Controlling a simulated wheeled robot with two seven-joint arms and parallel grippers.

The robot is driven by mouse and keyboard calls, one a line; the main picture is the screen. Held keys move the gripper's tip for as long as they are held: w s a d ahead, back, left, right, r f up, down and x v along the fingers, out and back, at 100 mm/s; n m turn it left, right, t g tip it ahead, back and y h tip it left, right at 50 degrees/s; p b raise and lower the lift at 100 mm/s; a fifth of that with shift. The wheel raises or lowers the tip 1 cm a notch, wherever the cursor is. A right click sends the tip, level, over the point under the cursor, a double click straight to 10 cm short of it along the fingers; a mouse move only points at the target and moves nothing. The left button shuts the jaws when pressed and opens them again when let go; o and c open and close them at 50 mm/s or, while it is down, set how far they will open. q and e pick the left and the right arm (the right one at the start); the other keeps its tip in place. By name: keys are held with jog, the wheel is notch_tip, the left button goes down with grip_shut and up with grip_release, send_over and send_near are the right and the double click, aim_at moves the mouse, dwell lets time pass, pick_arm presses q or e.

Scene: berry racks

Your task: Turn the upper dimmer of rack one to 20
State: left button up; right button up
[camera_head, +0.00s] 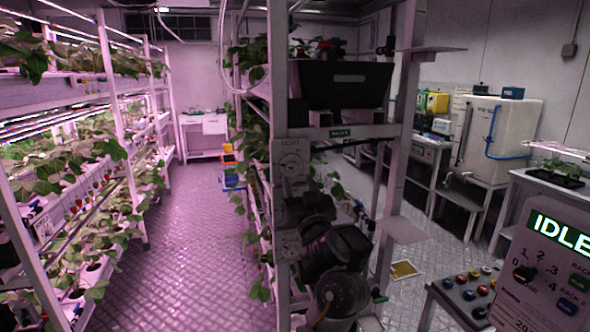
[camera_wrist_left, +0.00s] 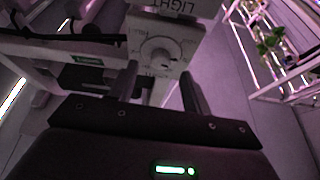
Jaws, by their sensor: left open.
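A pale round dimmer knob (camera_head: 291,166) sits on a light plate marked LIGHT, on the front post of the middle rack. The plate and knob (camera_wrist_left: 158,52) also show in the left wrist view, with the lettering upside down. The knob's scale is too small to read. My left gripper (camera_head: 296,198) is just below the knob in the head view, dark against the post. In the left wrist view its two fingers (camera_wrist_left: 159,86) are spread apart, with the knob beyond and between them, and nothing is held. My right gripper is not in view.
The middle rack (camera_head: 279,75) carries a dark tub (camera_head: 340,84) on top and plants along its side. Another planted rack (camera_head: 115,100) lines the left, with a clear aisle between. A control panel reading IDLE (camera_head: 545,265) and a button box (camera_head: 467,293) stand at lower right.

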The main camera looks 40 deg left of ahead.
aim_at(294, 170)
pick_arm(q)
jog(key=shift+p+x, duration=0.5)
jog(key=shift+x, duration=1.55)
jog(key=shift+s, duration=0.1)
jog(key=shift+c, duration=0.3)
jog(key=c, duration=0.9)
jog(key=shift+n, duration=0.4)
jog(key=shift+c, duration=0.2)
jog(key=shift+g, duration=0.4)
jog(key=o, duration=1)
